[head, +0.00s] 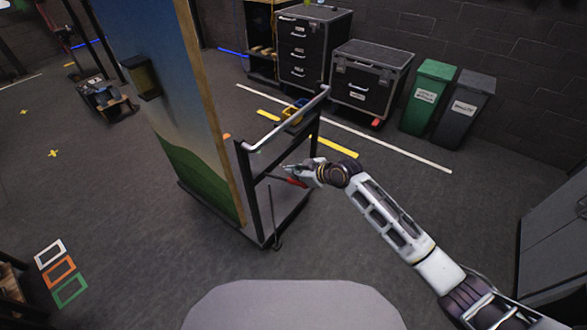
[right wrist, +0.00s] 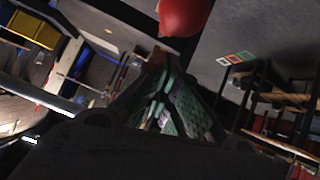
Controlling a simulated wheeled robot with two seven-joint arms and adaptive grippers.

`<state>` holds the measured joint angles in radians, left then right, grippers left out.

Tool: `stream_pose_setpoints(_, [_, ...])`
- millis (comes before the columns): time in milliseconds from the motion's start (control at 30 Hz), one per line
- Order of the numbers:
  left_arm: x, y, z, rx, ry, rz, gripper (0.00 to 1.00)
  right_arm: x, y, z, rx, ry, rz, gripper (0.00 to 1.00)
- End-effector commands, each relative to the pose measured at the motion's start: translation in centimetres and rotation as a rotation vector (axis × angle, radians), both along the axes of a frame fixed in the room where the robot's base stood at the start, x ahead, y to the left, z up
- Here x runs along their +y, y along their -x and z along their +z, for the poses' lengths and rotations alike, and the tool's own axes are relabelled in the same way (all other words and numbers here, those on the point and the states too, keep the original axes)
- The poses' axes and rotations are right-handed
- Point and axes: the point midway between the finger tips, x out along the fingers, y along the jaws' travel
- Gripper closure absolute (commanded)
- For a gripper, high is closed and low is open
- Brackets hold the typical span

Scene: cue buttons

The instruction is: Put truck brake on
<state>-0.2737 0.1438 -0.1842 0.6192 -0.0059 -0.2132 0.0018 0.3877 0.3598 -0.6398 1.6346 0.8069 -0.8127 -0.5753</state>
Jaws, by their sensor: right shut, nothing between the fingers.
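The truck (head: 288,205) is a cart with a grey rail handle, dark posts and a flat deck, carrying a tall painted panel. A small red part (head: 297,183) shows at the handle end, just under my right gripper; it may be the brake's grip. In the right wrist view a rounded red knob (right wrist: 183,15) hangs at the top edge, beyond the fingers. My right gripper (head: 285,170) is shut and empty, beside the truck's near post. Whether it touches the red part I cannot tell. My left gripper is not in view.
The painted panel (head: 185,110) stands tall on the left of the deck. Black cases (head: 370,80) and green (head: 428,97) and grey bins (head: 462,107) line the back wall. A grey cabinet (head: 555,240) stands at the right. The floor right of the truck is clear.

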Motion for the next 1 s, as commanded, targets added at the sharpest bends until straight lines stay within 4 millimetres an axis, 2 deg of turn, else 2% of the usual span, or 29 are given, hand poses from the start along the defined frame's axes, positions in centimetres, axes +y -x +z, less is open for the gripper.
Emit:
stream_pose_setpoints(233, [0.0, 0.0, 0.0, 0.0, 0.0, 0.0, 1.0, -0.6, 0.1, -1.2, -0.001, 0.0, -0.001, 1.0])
stream_pose_setpoints(1000, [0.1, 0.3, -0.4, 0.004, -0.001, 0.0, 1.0, -0.7, 0.1, -1.5, -0.006, -0.006, -0.001, 1.0])
